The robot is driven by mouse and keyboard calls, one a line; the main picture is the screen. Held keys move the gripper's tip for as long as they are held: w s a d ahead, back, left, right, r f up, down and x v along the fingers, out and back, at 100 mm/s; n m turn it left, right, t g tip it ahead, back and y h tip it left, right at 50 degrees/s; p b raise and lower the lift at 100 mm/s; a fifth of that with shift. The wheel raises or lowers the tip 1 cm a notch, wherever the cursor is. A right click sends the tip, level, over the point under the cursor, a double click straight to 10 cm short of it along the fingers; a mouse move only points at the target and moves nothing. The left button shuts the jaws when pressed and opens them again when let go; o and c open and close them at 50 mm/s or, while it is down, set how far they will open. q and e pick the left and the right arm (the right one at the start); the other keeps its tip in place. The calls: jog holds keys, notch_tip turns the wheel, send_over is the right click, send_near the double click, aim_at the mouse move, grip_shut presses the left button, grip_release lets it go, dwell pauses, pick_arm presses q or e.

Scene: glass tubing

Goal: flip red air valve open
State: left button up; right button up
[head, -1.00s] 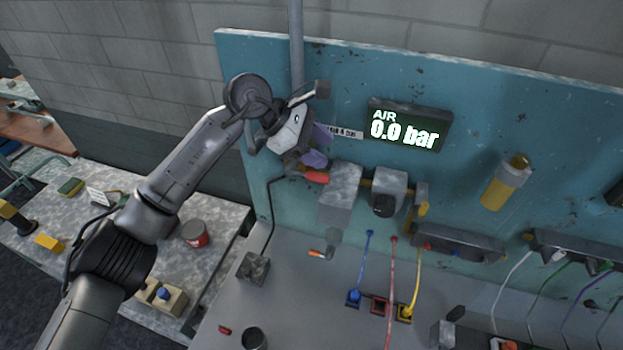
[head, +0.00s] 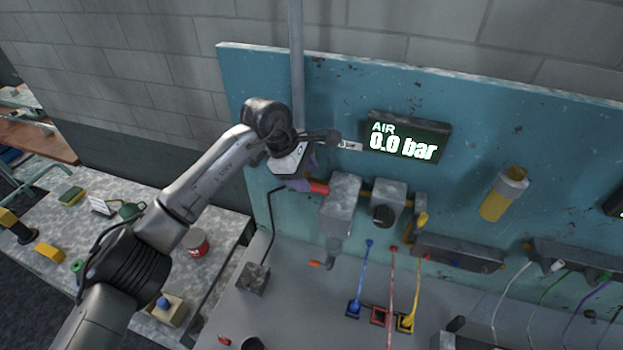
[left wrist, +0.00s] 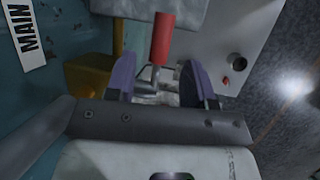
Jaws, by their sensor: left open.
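The red air valve handle (head: 319,187) sticks out beside the grey regulator block on the teal panel. In the left wrist view, the red handle (left wrist: 162,38) lies ahead of and between the two purple fingers, on a metal stem. My left gripper (left wrist: 160,80) is open, its fingers spread to either side of the stem; I cannot tell if either touches. In the head view, my left gripper (head: 302,182) is just left of the handle and partly hidden by its own wrist. The air display (head: 404,140) reads 0.0 bar. My right gripper is out of view.
A grey filter block (head: 340,203) stands right of the handle, and a vertical pipe (head: 297,60) runs above. Blue, red and yellow hoses hang below. In the wrist view, a MAIN label (left wrist: 26,36) is at upper left. The bench below the valve has some clear room.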

aim_at(312, 185)
pick_arm(q)
jog(key=shift+p+x, duration=0.3)
jog(key=shift+x, duration=1.4)
jog(key=shift+c, duration=0.4)
grip_shut()
